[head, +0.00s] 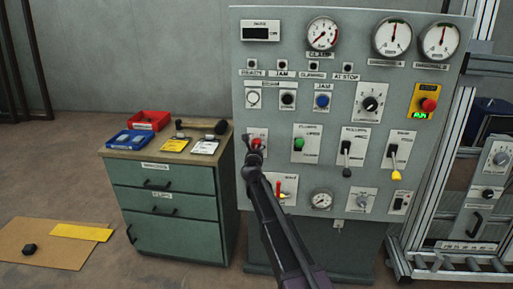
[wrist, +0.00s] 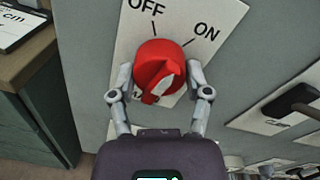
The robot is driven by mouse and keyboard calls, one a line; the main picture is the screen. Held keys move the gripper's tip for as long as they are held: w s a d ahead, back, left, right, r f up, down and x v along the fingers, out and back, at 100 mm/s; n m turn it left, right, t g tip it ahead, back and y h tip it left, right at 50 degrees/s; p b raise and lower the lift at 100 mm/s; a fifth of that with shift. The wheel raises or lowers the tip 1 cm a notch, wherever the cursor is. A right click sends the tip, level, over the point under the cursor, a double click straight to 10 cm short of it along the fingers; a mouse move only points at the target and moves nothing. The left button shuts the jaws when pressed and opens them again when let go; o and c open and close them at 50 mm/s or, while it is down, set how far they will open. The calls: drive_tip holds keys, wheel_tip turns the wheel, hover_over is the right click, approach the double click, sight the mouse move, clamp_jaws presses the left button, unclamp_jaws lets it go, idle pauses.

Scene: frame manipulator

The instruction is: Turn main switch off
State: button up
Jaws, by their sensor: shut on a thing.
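The main switch is a red rotary knob (wrist: 158,66) on a white plate (wrist: 128,42) marked OFF at the top and ON at the upper right in the wrist view. The knob's raised grip runs diagonally from lower left to upper right, roughly in line with ON. My gripper (wrist: 160,84) is shut on the knob, one finger on each side. In the head view my gripper (head: 254,147) is at the left side of the grey panel (head: 355,205) and covers most of the switch. A little red of the knob (head: 256,141) shows there.
Just below my gripper is a red-handled control (head: 281,190); a green-knobbed switch (head: 299,143) and levers are to the right. A green cabinet (head: 178,210) with red (head: 148,120) and blue (head: 130,141) trays stands left. A lit emergency button (head: 428,105) is upper right.

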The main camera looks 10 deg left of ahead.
drive_tip(key=n, duration=0.4)
drive_tip(key=shift+w+r+n, duration=0.1)
drive_tip(key=shift+n, duration=1.8)
drive_tip(key=o, duration=1.2)
